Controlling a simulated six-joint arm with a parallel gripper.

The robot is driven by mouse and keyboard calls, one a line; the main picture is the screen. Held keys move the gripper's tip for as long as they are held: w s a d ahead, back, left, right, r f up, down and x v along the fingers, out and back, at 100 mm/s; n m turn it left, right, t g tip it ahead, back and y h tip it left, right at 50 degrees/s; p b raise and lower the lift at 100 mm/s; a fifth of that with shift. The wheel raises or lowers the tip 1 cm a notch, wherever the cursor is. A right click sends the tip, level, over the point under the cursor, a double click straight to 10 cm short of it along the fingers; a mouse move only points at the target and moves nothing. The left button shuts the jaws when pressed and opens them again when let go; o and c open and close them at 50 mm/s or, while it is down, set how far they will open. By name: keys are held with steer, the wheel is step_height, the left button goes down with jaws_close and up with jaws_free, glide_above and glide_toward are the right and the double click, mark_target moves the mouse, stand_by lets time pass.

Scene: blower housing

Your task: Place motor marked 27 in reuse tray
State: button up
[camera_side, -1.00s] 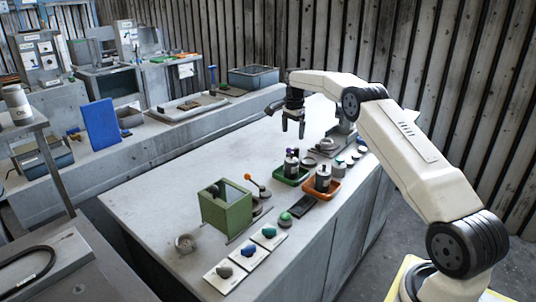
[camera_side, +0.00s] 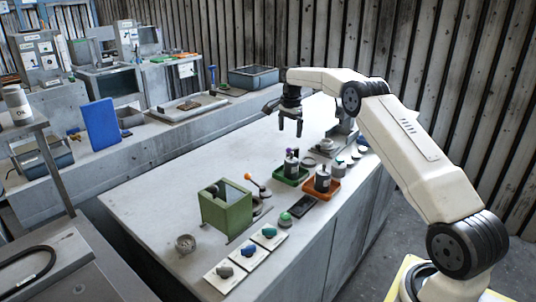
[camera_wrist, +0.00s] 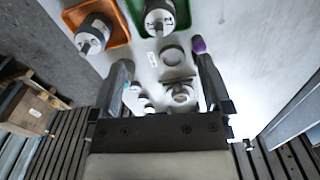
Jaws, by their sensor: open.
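One motor (camera_side: 291,168) stands upright in a green tray (camera_side: 300,181). A second motor (camera_side: 322,180) stands in an orange tray (camera_side: 334,191) beside it. In the wrist view, the first motor (camera_wrist: 160,20) in the green tray (camera_wrist: 140,30) has dark markings, too small to read surely. The other motor (camera_wrist: 93,34) in the orange tray (camera_wrist: 120,28) shows no mark that I can read. My gripper (camera_side: 289,130) is open and empty, well above the bench behind the trays. Its fingers (camera_wrist: 163,57) show apart in the wrist view. I cannot tell which tray is for reuse.
A green box-shaped housing (camera_side: 226,206) and an orange-knobbed lever (camera_side: 257,183) stand left of the trays. Cards with coloured knobs (camera_side: 247,257) lie at the front. Small round parts (camera_side: 327,146) sit behind the trays.

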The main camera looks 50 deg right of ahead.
steer(key=s+a+n+t, duration=0.1)
steer(key=s+a+n, duration=0.3)
steer(key=a, duration=0.6)
steer(key=s+a+n, duration=0.3)
steer(key=a+n, duration=0.3)
steer(key=a, duration=0.3)
steer(key=s+a+f+n, duration=0.2)
steer(key=s+a+n, duration=0.2)
steer(key=s, duration=0.6)
steer(key=s+a+f+n+t, duration=0.1)
steer(key=s+a+f+n, duration=0.2)
steer(key=s+a+n, duration=0.2)
steer(key=s+a, duration=0.3)
steer(key=s, duration=0.1)
steer(key=shift+s+a, duration=0.3)
steer(key=shift+s, duration=0.05)
